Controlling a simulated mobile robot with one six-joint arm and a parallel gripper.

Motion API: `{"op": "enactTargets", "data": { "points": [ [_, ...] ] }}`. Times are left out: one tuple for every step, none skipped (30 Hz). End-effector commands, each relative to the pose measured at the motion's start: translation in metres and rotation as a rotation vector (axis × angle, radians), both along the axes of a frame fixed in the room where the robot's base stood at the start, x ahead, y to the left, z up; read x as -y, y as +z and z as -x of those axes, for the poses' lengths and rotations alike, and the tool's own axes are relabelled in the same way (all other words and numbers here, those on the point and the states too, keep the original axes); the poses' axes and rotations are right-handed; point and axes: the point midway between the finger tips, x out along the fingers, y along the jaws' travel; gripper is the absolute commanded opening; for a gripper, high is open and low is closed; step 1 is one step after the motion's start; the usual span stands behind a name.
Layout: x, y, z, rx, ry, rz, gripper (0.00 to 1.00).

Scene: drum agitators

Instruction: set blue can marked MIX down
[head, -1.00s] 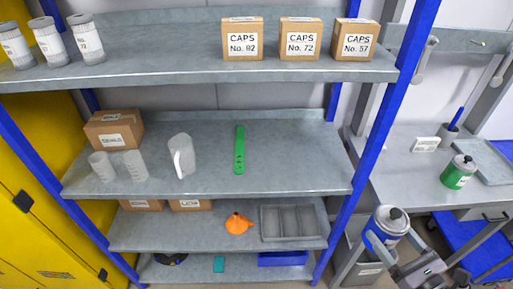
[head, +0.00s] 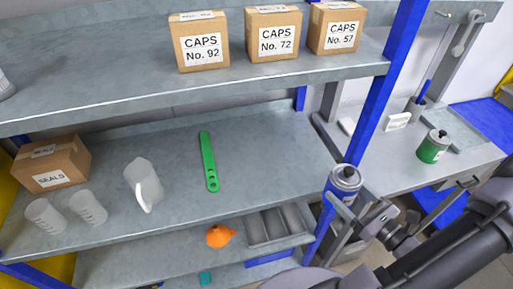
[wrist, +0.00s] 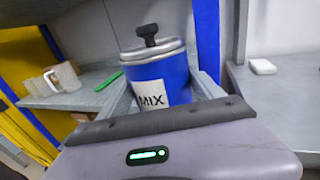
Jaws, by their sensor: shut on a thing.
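The blue can marked MIX (wrist: 160,78) fills the middle of the wrist view. It has a silver lid with a black knob, and it looks close to upright there. My gripper (wrist: 163,95) is shut on the can, with a grey finger on each side of it. In the head view the can (head: 343,183) is in front of the blue shelf post, near the right end of the middle shelf (head: 258,180). I cannot see the can's underside, and it appears held in the air.
The middle shelf holds a green strip (head: 208,162), a clear jug (head: 143,184), two beakers and a SEALS box (head: 52,163). Its right part is clear. CAPS boxes (head: 273,34) stand above. A green can (head: 433,147) stands on the right bench. The blue post (head: 385,85) is close.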

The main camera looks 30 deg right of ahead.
Motion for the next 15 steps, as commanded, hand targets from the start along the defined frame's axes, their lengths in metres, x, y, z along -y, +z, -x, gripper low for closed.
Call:
{"op": "enactTargets", "data": {
  "points": [
    [0.0, 0.0, -0.003, 0.001, 0.001, 0.0, 0.1],
    [-0.001, 0.0, -0.007, 0.001, 0.003, 0.0, 0.1],
    [-0.002, -0.001, -0.015, 0.001, 0.004, 0.0, 0.1],
    [-0.003, -0.001, -0.022, 0.001, 0.006, -0.001, 0.1],
    [-0.004, -0.001, -0.031, 0.001, 0.007, -0.001, 0.1],
    [-0.005, -0.002, -0.043, 0.0, 0.009, 0.0, 0.1],
    [-0.006, -0.002, -0.051, 0.0, 0.008, 0.0, 0.1],
    [-0.006, -0.002, -0.059, 0.0, 0.008, 0.0, 0.1],
    [-0.007, -0.002, -0.069, 0.0, 0.007, 0.001, 0.1],
    [-0.008, -0.002, -0.077, 0.001, 0.006, 0.0, 0.1],
    [-0.008, -0.001, -0.084, 0.001, 0.006, 0.001, 0.1],
    [-0.009, -0.001, -0.094, 0.001, 0.006, 0.001, 0.1],
    [-0.01, -0.001, -0.101, 0.001, 0.007, 0.001, 0.1],
    [-0.01, -0.001, -0.108, 0.001, 0.006, 0.001, 0.1],
    [-0.01, -0.001, -0.118, 0.001, 0.006, 0.002, 0.1]
  ]
}}
